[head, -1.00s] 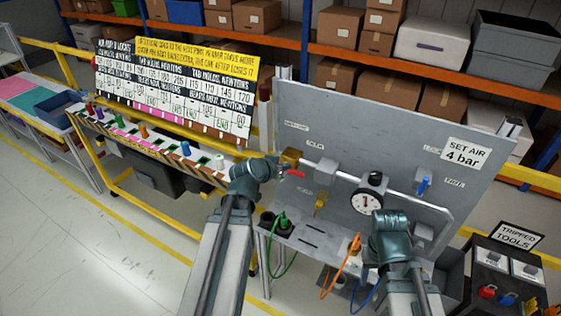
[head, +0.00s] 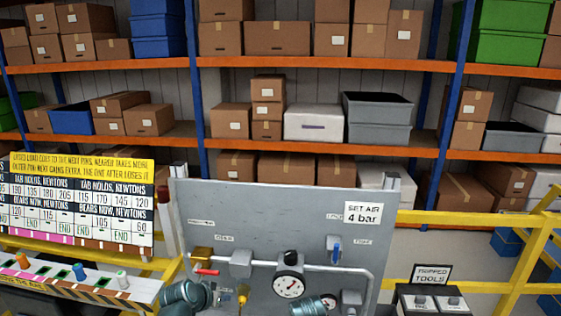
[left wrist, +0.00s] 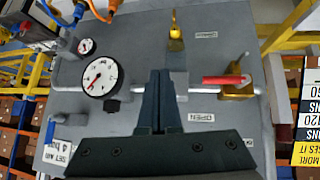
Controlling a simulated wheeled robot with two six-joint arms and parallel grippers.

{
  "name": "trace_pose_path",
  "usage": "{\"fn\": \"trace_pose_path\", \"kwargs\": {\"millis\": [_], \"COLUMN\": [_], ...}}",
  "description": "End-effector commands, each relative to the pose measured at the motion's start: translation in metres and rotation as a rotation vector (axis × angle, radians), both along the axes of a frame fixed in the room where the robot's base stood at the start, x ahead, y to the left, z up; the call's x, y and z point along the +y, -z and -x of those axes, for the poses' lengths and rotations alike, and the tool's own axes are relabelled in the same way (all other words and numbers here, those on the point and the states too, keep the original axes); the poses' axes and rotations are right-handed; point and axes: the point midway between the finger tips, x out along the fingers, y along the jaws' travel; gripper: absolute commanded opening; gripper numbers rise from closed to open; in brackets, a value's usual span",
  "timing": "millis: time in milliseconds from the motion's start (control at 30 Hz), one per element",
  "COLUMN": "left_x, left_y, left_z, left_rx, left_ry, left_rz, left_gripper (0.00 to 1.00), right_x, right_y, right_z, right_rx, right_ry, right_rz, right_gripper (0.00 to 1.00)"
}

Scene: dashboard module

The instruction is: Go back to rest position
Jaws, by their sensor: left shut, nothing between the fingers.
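My left arm (head: 185,293) shows at the bottom left of the head view, in front of the panel's lower left corner. In the left wrist view my left gripper (left wrist: 159,78) is shut and empty, its fingers in front of the grey panel (head: 230,212). A red-handled valve (left wrist: 226,80) lies right of the fingers and a large round gauge (left wrist: 101,76) left of them.
A yellow lever (head: 242,297) and a blue lever (head: 336,255) stick out from the panel. A rack (head: 90,285) with coloured pegs is at the left. Shelves of boxes and yellow rails (head: 500,219) lie behind.

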Motion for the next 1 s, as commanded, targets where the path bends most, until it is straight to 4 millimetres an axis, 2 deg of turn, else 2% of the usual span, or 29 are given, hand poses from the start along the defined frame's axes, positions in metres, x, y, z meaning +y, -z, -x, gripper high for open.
{"fn": "trace_pose_path", "kwargs": {"millis": [33, 100, 200, 333, 500, 600, 1000], "left_x": [-0.030, -0.061, -0.096, -0.119, -0.129, -0.130, -0.129], "left_y": [0.038, 0.072, 0.115, 0.151, 0.171, 0.173, 0.172], "left_z": [0.014, 0.038, 0.078, 0.123, 0.159, 0.169, 0.172], "left_rx": [0.079, 0.202, 0.375, 0.548, 0.673, 0.705, 0.717], "left_ry": [0.052, 0.105, 0.151, 0.163, 0.140, 0.126, 0.118], "left_rz": [-0.014, -0.049, -0.124, -0.243, -0.365, -0.403, -0.416], "left_gripper": [0.00, 0.00, 0.00, 0.00, 0.00, 0.00, 0.00], "right_x": [0.000, 0.000, 0.000, 0.000, 0.000, 0.000, 0.000], "right_y": [0.026, 0.045, 0.070, 0.094, 0.112, 0.116, 0.115], "right_z": [0.000, 0.000, 0.000, 0.000, 0.000, 0.000, 0.000], "right_rx": [0.000, -0.001, -0.001, -0.001, -0.002, -0.002, -0.001], "right_ry": [-0.001, -0.002, -0.004, -0.006, -0.008, -0.009, -0.008], "right_rz": [0.000, 0.001, 0.001, 0.001, 0.001, 0.001, 0.001], "right_gripper": [0.50, 0.50, 0.50, 0.50, 0.50, 0.50, 0.50]}}
